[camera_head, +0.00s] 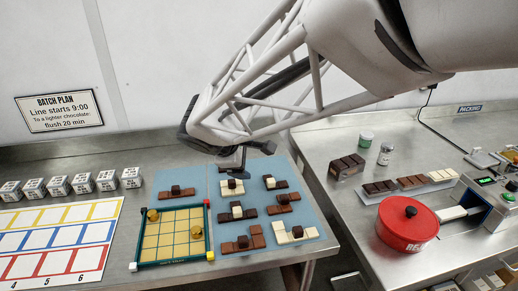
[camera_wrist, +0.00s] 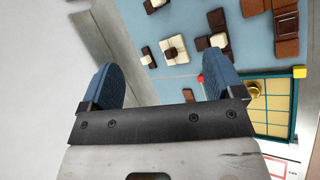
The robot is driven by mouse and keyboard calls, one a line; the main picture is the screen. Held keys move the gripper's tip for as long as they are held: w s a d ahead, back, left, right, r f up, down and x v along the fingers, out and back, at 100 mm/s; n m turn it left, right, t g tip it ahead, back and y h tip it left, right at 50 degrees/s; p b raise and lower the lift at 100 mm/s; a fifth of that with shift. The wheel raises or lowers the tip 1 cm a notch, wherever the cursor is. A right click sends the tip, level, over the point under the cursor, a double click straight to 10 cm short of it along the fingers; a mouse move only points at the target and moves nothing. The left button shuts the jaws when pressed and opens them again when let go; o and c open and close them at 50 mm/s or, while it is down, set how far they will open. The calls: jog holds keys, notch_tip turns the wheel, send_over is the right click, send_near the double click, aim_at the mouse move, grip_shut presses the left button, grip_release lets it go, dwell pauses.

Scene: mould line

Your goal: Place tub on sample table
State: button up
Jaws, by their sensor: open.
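A small white jar with a green lid (camera_head: 366,139) stands upright at the back of the right steel table (camera_head: 340,200). A white jar with a grey lid (camera_head: 385,154) stands close beside it. A round red container (camera_head: 407,226) with a black knob stands farther forward. No label shows which one is the tub. My gripper (camera_head: 240,165) is over the far part of the blue mat (camera_head: 190,180) on the left table, well left of these containers. In the wrist view my gripper (camera_wrist: 160,85) is open, with nothing between its blue fingers.
Several chocolate pieces (camera_head: 242,242) stand on the mat. A green-framed yellow grid tray (camera_head: 150,262) holds gold pieces. White labelled cubes (camera_head: 83,183) line the left back. Chocolate bars (camera_head: 381,187) and a scale-like device (camera_head: 485,182) occupy the right table. A gap separates the tables.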

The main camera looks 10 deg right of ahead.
jog(key=s+d+m+y, duration=0.2)
jog(key=s+d+m, duration=0.1)
jog(key=s, duration=0.4)
jog(key=s+d+m+g+y, duration=0.1)
jog(key=s+d+m, duration=0.2)
jog(key=s+m, duration=0.3)
jog(key=s+d+m+g+y, duration=0.1)
jog(key=s+d+m+y, duration=0.1)
jog(key=s, duration=0.8)
jog(key=d+m, duration=0.1)
jog(key=m, duration=0.1)
jog(key=shift+s+d+r+m+y, duration=0.15)
jog(key=shift+d+m+y, duration=0.15)
jog(key=shift+m, duration=0.1)
